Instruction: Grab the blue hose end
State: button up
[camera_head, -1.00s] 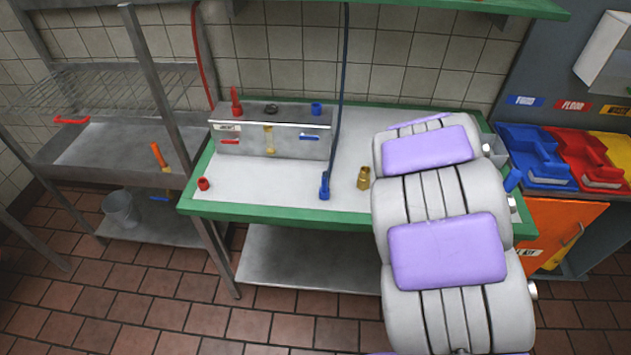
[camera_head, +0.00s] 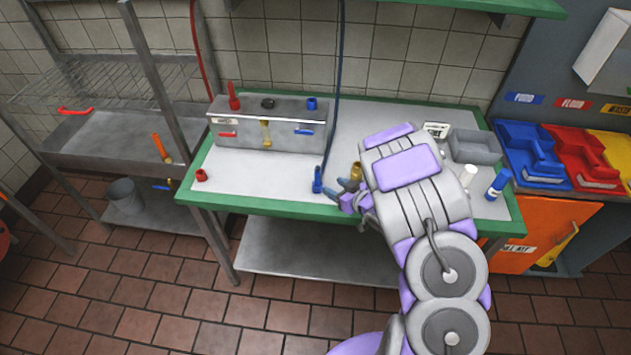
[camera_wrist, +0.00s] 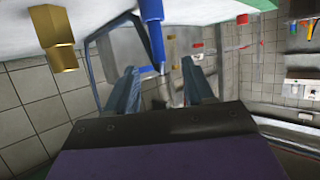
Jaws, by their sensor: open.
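The blue hose end (camera_head: 317,181) stands near the front edge of the green-edged table, at the bottom of a dark blue hose (camera_head: 332,110). My gripper (camera_head: 347,186) is open just to its right in the head view, a small gap apart. In the wrist view, the blue hose end (camera_wrist: 151,32) lies beyond and between the two spread fingers of my gripper (camera_wrist: 160,85); nothing is held. A brass fitting (camera_wrist: 52,38) is to the left in the wrist view. In the head view my gripper and arm partly hide it.
The table (camera_head: 265,204) also holds a metal box (camera_head: 235,132) with coloured valves, a small red cap (camera_head: 201,175), a grey bin (camera_head: 474,147) and a white bottle with a blue label (camera_head: 497,184). The tabletop left of the hose end is mostly clear.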

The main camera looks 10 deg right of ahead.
aim_at(319, 178)
jog(key=x, duration=0.6)
jog(key=shift+w+d+f+b, duration=0.15)
jog(key=shift+w+f+b, duration=0.1)
jog(key=shift+w+b, duration=0.2)
jog(key=shift+w+a+f, duration=0.1)
jog(key=shift+w+a, duration=0.35)
jog(key=shift+w, duration=0.05)
jog(key=b+x, duration=0.1)
jog(key=x, duration=0.3)
jog(key=shift+w+a, duration=0.1)
jog(key=shift+w, duration=0.15)
grip_shut()
